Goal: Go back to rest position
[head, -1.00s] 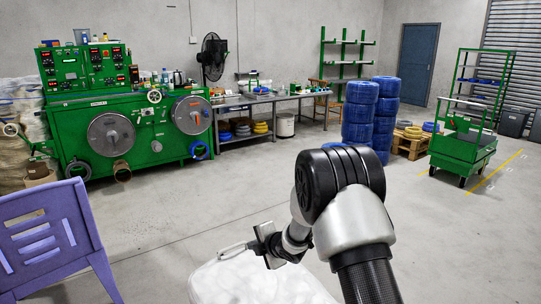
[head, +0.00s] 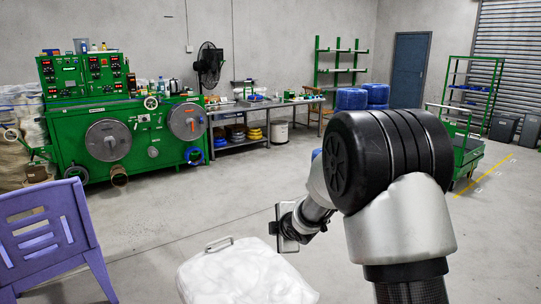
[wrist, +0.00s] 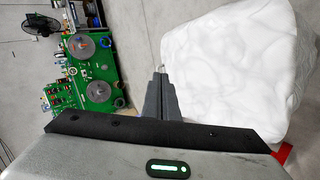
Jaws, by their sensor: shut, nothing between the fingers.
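My gripper shows in the wrist view (wrist: 158,75) with its two grey fingers together and nothing between them. In the head view my arm is folded up at the right, and the wrist end (head: 287,228) hangs at the centre, pointing left. The fingertips are hard to make out there. A white, lumpy object with a metal handle (head: 245,275) stands just below and left of the wrist end. It also fills the right of the wrist view (wrist: 225,70). The gripper looks apart from it.
A purple chair (head: 45,235) stands at the near left. A green machine (head: 75,135) and a workbench (head: 260,108) line the back. A green cart (head: 465,150) is at the right. The middle floor is clear.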

